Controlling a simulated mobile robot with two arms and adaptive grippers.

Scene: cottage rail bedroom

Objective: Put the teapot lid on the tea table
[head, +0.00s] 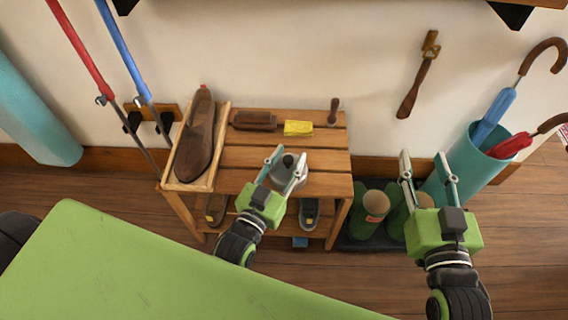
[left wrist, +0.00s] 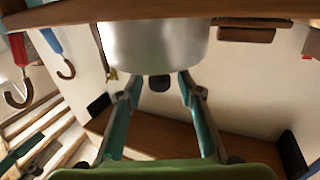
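A silver, round-sided piece with a black knob, which looks like the teapot lid (head: 287,178), stands on the front part of a slatted wooden bench (head: 325,158). My left gripper (head: 285,168) is over it, with its fingers apart on either side of the knob. In the left wrist view, which appears upside down, the silver body (left wrist: 153,45) and the knob (left wrist: 159,83) show between the fingertips, with gaps at both sides of the knob. My right gripper (head: 427,167) is open and empty, right of the bench. I see no tea table.
On the bench are a brown shoe in a wooden tray (head: 166,180), a brown brush (head: 254,120) and a yellow block (head: 298,128). Shoes sit on its lower shelf. Green boots (head: 366,222) and a teal umbrella stand (head: 462,182) are to the right. Wall behind.

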